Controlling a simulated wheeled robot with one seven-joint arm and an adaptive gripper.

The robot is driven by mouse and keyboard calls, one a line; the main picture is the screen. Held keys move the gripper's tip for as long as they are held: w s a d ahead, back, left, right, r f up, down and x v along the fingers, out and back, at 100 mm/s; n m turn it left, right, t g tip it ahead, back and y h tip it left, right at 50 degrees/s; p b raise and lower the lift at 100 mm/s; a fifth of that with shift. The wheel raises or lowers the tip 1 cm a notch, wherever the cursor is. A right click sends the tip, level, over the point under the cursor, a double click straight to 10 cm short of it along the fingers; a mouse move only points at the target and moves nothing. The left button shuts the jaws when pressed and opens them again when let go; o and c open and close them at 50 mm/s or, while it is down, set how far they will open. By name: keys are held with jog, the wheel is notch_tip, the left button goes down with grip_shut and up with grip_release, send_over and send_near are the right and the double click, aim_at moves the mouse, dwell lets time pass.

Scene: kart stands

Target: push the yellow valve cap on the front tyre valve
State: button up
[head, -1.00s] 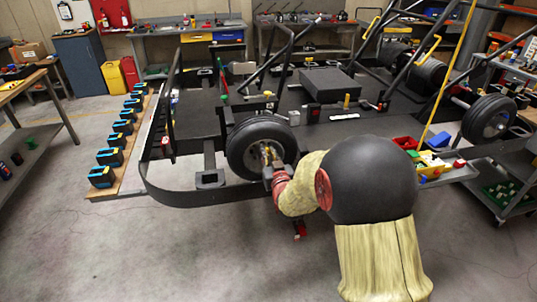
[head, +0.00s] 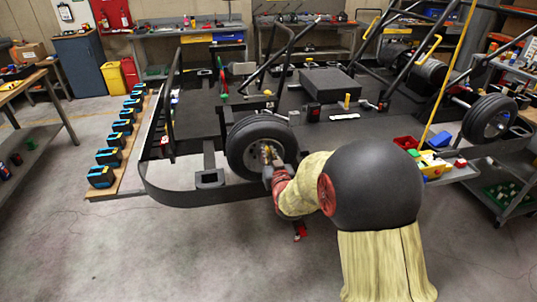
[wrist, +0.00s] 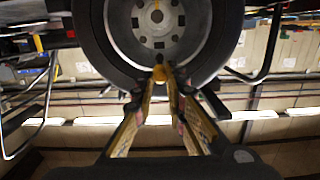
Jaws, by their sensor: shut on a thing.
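The front tyre (head: 246,139) is a black wheel with a grey rim on the near side of the kart. It fills the top of the wrist view, its grey hub (wrist: 158,38) facing me. My gripper (wrist: 160,80) is at the lower part of this wheel, its two fingers converging and shut on the small yellow valve cap (wrist: 159,72). The cap shows between the fingertips, in front of the lower rim. The valve stem is hidden, so I cannot tell whether the cap touches it.
The kart's black side rail (head: 180,196) runs in front of and below the wheel. A side tray (head: 440,180) with red, blue and yellow parts stands right of my arm. Several black-and-blue cases line a board (head: 137,152) on the left. The floor in front is mostly clear.

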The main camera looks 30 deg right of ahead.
jog(key=shift+b+x, duration=0.95)
jog(key=shift+x, duration=0.55)
jog(key=o, duration=0.8)
jog(key=shift+s+f, duration=0.1)
jog(key=shift+f, duration=0.05)
jog(key=v, duration=1.2)
